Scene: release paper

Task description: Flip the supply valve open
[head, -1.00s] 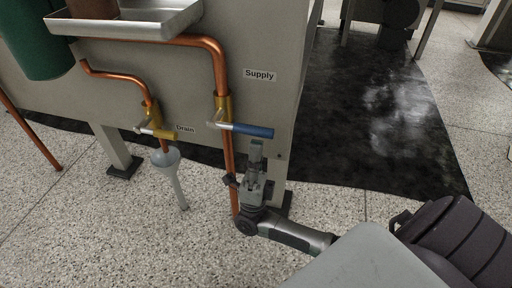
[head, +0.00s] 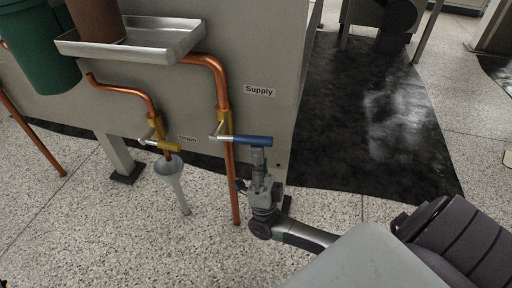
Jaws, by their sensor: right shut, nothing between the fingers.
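The supply valve has a blue lever handle (head: 252,140) that sticks out to the right, nearly level, from its brass body (head: 223,122) on the copper pipe. The "Supply" label (head: 259,90) is on the grey panel above it. My right gripper (head: 258,156) is just below the blue handle, fingers pointing up and shut with nothing between them. Its tips appear to touch or nearly touch the handle's underside; I cannot tell which. My left gripper is not in view.
The drain valve with a yellow handle (head: 171,145) is to the left, above a pale funnel (head: 169,166). A metal tray (head: 133,45) juts out above. A green cylinder (head: 42,52) hangs at the upper left. A dark mat (head: 380,120) covers the floor at right.

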